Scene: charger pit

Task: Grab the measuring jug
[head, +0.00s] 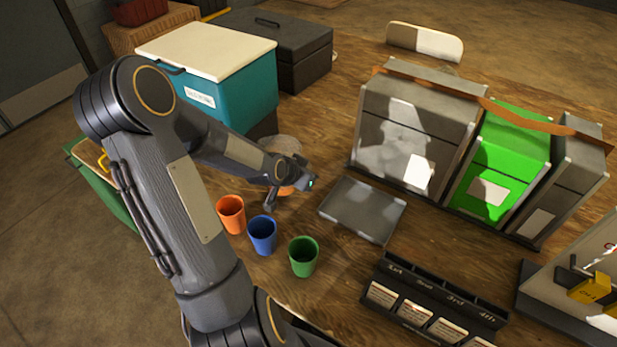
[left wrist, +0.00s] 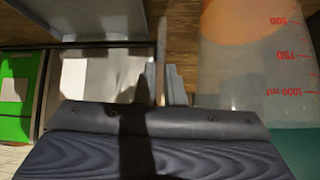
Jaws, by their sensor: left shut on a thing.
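The measuring jug (head: 284,146) is clear, with orange inside it. It stands on the table behind my left gripper (head: 285,191), which hides part of it. In the left wrist view the jug (left wrist: 252,75) fills the right side, with red volume marks showing. My left gripper is shut on the jug at its side. The exact grip point is hard to see, as the fingers (left wrist: 165,75) show narrow and edge-on. My right gripper is in neither view.
Orange (head: 231,214), blue (head: 262,235) and green (head: 303,256) cups stand in front of the jug. A grey tray (head: 362,209) lies to its right, before grey and green bins (head: 507,160). A teal cooler (head: 235,95) stands behind. A labelled black rack (head: 434,303) is at front right.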

